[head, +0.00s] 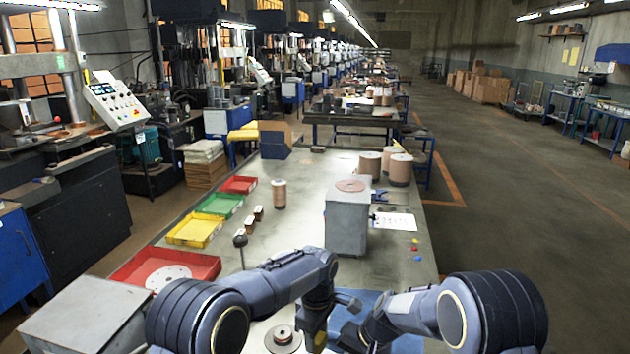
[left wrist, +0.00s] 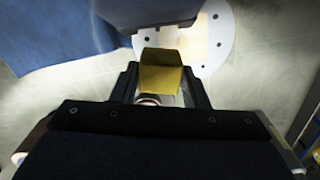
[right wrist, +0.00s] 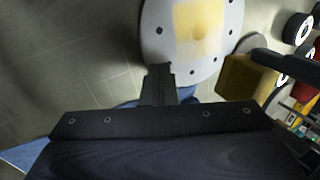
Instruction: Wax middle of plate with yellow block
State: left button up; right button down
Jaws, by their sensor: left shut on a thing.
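The yellow block (left wrist: 161,78) is held between the two fingers of my left gripper (left wrist: 160,88) in the left wrist view. In the right wrist view the block (right wrist: 248,80) is beside the lower right rim of the white round plate (right wrist: 175,62). The plate has small dark holes near its rim and a pale yellow patch over its middle. It also shows partly in the left wrist view (left wrist: 222,35). My right gripper (right wrist: 158,75) has its fingers together at the plate's near edge; I cannot tell whether they grip it. In the head view my arms hide the plate.
A blue sheet (head: 372,300) lies on the bench by my grippers. A red tray (head: 205,262) with white discs, a yellow tray (head: 194,230) and a green tray (head: 220,204) line the left side. A grey box (head: 346,225) stands beyond. A spindle with a disc (head: 282,338) is near the front.

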pick_arm(q)
jog(key=shift+f, duration=2.3)
